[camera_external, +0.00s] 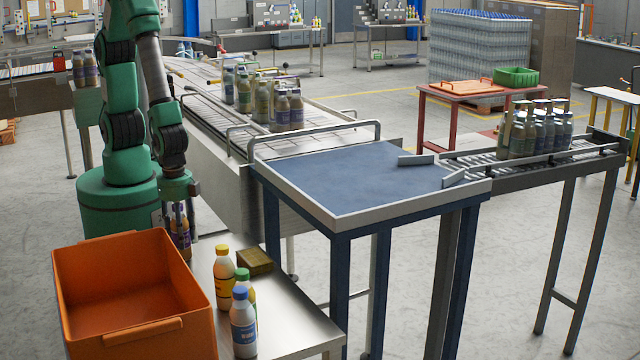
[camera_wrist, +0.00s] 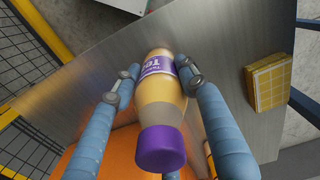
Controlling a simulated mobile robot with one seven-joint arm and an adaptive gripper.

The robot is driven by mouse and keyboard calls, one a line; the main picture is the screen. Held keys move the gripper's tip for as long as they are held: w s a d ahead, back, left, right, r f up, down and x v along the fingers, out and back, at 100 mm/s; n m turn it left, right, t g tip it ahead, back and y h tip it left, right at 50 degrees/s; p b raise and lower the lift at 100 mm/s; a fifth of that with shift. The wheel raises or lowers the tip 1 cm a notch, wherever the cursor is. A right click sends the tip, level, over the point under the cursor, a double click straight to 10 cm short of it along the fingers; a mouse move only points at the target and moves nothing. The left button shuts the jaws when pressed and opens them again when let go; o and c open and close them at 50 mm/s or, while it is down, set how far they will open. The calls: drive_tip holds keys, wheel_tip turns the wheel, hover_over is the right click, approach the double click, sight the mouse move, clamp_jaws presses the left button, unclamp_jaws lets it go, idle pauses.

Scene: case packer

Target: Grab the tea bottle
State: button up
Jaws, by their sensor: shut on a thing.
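The tea bottle (camera_wrist: 160,105) has a purple cap, a purple and white label reading "Te…" and a yellowish-tan body. In the wrist view it lies between the two blue fingers of my gripper (camera_wrist: 157,72), which are shut on it from both sides. In the external view the bottle (camera_external: 181,235) shows partly below my gripper (camera_external: 180,205), behind the orange crate's right rim. The crate hides its lower part, so I cannot tell whether it touches the metal table (camera_external: 290,320).
The orange crate (camera_external: 140,325) stands open and empty at the front left. A yellow bottle (camera_external: 224,278), a green-capped bottle (camera_external: 243,279) and a blue-capped bottle (camera_external: 243,325) stand on the metal table near a yellowish block (camera_external: 254,261). The blue-topped table (camera_external: 350,180) is clear.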

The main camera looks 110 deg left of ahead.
drive_tip(key=shift+r, duration=0.65)
drive_tip(key=s+a+r, duration=0.1)
drive_tip(key=s+a, duration=0.3)
drive_tip(key=s, duration=0.2)
drive_tip(key=s+a+r+p, duration=0.1)
drive_tip(key=s+a+r, duration=0.1)
drive_tip(key=s+a, duration=0.2)
drive_tip(key=s, duration=0.3)
drive_tip(key=shift+s+a+r, duration=0.15)
drive_tip(key=shift+a+r, duration=0.1)
drive_tip(key=shift+a, duration=0.15)
